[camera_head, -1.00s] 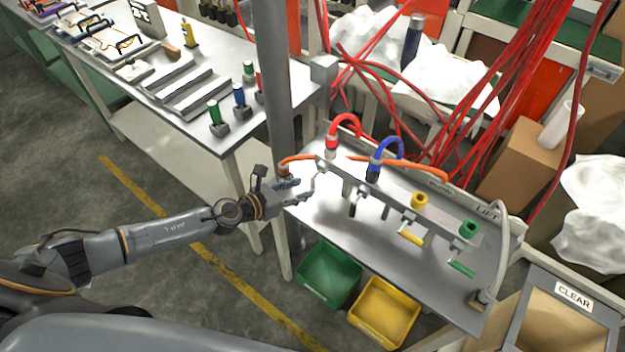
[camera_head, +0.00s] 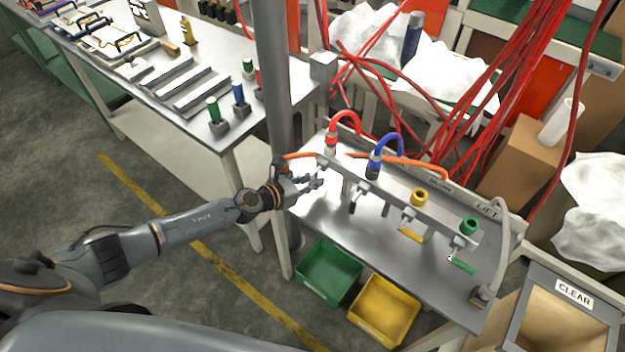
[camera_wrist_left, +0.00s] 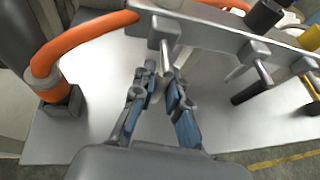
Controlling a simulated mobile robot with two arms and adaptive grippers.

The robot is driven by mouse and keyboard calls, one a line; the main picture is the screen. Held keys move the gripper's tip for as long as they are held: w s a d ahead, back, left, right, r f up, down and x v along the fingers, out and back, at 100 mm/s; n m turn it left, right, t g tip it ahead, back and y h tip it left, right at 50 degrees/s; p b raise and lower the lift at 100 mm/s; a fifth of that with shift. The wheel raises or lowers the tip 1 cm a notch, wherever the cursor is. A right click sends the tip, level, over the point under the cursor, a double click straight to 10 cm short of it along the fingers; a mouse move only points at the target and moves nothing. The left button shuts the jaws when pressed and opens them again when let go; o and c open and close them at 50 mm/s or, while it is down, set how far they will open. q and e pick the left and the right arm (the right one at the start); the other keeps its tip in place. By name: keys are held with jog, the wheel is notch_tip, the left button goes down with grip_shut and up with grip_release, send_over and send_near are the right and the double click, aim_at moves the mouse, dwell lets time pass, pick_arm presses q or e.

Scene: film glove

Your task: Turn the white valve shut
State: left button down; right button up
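The white valve hangs at the left end of the grey rail (camera_head: 400,192), left of the black, yellow and green handles; in the head view the gripper's fingers partly cover it. In the left wrist view its grey valve body (camera_wrist_left: 164,30) is ahead, and the pale handle (camera_wrist_left: 157,88) reaches down between the fingers. My left gripper (camera_head: 315,182) is at this handle, below the rail's left end. It also shows in the left wrist view (camera_wrist_left: 160,76), fingers apart on either side of the handle; contact is unclear. My right gripper is not in view.
An orange hose (camera_wrist_left: 75,48) curves close to the left of the gripper. The black handle (camera_wrist_left: 252,91) hangs to its right. Green (camera_head: 329,271) and yellow (camera_head: 383,310) bins sit below the bench's front edge. A grey post (camera_head: 277,90) stands behind the left arm.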

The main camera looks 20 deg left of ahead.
pick_arm(q)
jog(key=shift+f+b, duration=0.2)
jog(key=shift+b, duration=0.4)
jog(key=n+h+b, duration=0.1)
jog(key=n+b, duration=0.1)
jog(key=b, duration=0.2)
jog(key=d+n+h+b, duration=0.1)
jog(key=n+h+b, duration=0.1)
jog(key=n+b, duration=0.1)
jog(key=n+h+b, duration=0.1)
jog(key=n+b, duration=0.1)
jog(key=b, duration=0.4)
jog(key=shift+s+d+r+n+t+h, duration=0.3)
jog(key=shift+s+d+r+h, duration=0.05)
jog(key=shift+d+r+h, duration=0.05)
jog(key=shift+s+d+r+n+t+h+b, duration=0.1)
jog(key=shift+r+n+t+h+b, duration=0.25)
jog(key=shift+n+b, duration=0.65)
jog(key=shift+w+d+r+n+t+h+b, duration=0.1)
jog(key=shift+r+n+t+h+b, duration=0.3)
jog(key=shift+n, duration=0.95)
jog(key=shift+s+d+r+n+t+h+b, duration=0.15)
jog(key=shift+n+t+b, duration=0.3)
jog(key=shift+n+b, duration=0.6)
jog(key=shift+a+r+n, duration=0.1)
jog(key=shift+r+n, duration=0.05)
jog(key=shift+n, duration=0.15)
jog(key=c, duration=1.3)
grip_release()
jog(key=shift+c, duration=0.2)
